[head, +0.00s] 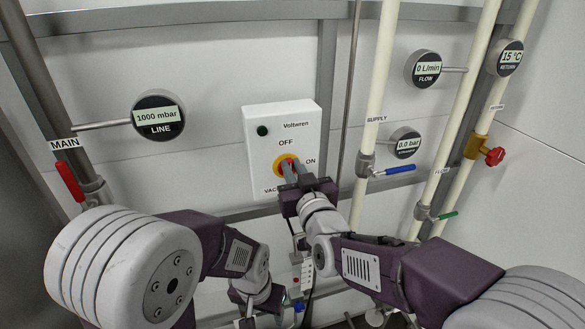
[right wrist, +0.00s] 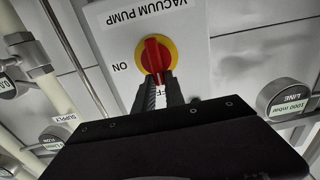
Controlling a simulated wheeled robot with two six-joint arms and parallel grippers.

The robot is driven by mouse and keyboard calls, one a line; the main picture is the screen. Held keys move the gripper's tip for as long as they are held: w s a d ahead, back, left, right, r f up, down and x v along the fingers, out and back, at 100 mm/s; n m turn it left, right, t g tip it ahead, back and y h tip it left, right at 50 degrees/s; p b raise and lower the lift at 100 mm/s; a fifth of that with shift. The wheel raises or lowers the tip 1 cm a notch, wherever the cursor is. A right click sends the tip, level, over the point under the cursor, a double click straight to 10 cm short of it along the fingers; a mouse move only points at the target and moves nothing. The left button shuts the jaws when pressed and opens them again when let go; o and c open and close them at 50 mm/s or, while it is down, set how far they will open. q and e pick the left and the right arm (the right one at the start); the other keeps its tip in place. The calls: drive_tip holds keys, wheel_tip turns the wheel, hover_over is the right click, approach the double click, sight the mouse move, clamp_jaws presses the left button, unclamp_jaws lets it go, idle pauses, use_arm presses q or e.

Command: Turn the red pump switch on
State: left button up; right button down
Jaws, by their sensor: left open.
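The red pump switch (head: 284,161) is a red knob on a yellow ring, set on a white switch box (head: 262,120) marked OFF and ON. In the right wrist view, the switch (right wrist: 157,56) has its handle in line with the OFF label, and ON is to its left. My right gripper (head: 288,172) is at the switch. In the right wrist view its two fingers (right wrist: 158,82) stand apart at the handle's near end; whether they press on it I cannot tell. My left gripper (head: 262,308) is open, well below the box.
Gauges hang around the box: a LINE gauge (head: 158,115) reading 1000 mbar at left, and a FLOW gauge (head: 425,68) at right. Pipes carry a red valve handle (head: 70,181), a blue one (head: 400,169) and a green one (head: 446,215). A power strip (head: 306,272) hangs below the box.

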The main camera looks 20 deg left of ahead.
drive_tip(key=shift+f+m+b, duration=0.15)
drive_tip(key=shift+m+b, duration=0.15)
drive_tip(key=shift+b, duration=0.25)
drive_tip(key=shift+w+d+f+m+b, duration=0.25)
drive_tip(key=shift+d+f+m+b, duration=0.15)
drive_tip(key=shift+m+b, duration=2.5)
drive_tip(key=shift+w+d+f+m+b, duration=0.2)
drive_tip(key=shift+d+f+m+b, duration=0.15)
drive_tip(key=shift+m+b, duration=2.55)
drive_tip(key=shift+w+d+f+m+b, duration=0.3)
drive_tip(key=shift+f+m+b, duration=0.15)
drive_tip(key=shift+m+b, duration=2.4)
drive_tip(key=c, duration=1.4)
unclamp_jaws()
